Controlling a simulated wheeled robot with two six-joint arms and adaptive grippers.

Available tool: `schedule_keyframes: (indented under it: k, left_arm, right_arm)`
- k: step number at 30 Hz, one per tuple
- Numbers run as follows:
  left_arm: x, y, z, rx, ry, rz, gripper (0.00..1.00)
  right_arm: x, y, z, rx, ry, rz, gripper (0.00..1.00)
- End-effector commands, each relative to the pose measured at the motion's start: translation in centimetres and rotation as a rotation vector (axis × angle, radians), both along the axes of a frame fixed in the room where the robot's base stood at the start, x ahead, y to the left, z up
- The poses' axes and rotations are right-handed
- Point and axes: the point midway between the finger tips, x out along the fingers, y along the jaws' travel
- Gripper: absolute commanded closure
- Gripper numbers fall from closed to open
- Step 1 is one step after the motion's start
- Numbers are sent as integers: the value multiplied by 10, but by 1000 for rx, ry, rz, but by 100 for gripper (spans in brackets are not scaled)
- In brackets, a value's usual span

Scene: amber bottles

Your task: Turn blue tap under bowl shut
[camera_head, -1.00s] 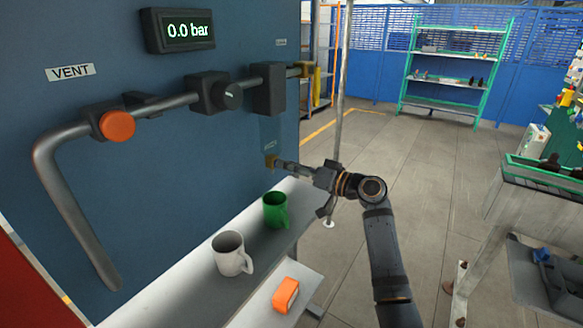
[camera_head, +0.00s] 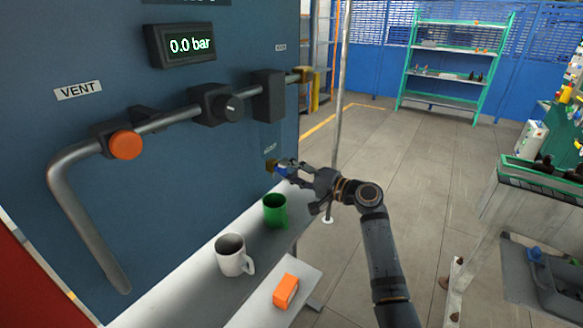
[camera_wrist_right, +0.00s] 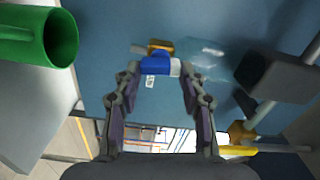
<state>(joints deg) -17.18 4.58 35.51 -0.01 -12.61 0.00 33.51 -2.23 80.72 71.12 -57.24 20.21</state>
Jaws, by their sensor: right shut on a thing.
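The blue tap (camera_head: 283,171) sits at the end of a brass fitting (camera_head: 271,165) low on the panel's right side, under the clear bowl (camera_head: 271,134). In the right wrist view the blue tap (camera_wrist_right: 157,68) lies crosswise between my fingertips, and the clear bowl (camera_wrist_right: 206,58) is just right of it. My right gripper (camera_head: 290,172) is shut on the tap, with one finger at each end in the wrist view (camera_wrist_right: 160,70). The fingers hide the tap's ends. My left gripper is not in view.
A green mug (camera_head: 275,211) stands on the shelf just below the tap, close to the gripper. A white mug (camera_head: 232,256) and an orange block (camera_head: 286,291) are nearer. A thin post (camera_head: 337,130) stands behind my wrist.

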Motion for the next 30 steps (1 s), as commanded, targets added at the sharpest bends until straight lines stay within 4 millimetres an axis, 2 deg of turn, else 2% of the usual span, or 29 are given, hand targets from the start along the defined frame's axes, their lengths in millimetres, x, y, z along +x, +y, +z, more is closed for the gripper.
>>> schedule_keyframes:
  k: [12, 27, 28, 30]
  left_arm:
    - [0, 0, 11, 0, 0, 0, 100]
    - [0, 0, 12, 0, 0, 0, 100]
    - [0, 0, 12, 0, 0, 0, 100]
    - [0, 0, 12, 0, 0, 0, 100]
  right_arm:
    - [0, 0, 0, 92, 128, -1, 90]
    - [0, 0, -1, 102, 141, -1, 90]
    - [0, 0, -1, 102, 141, -1, 57]
    - [0, 0, -1, 102, 141, -1, 48]
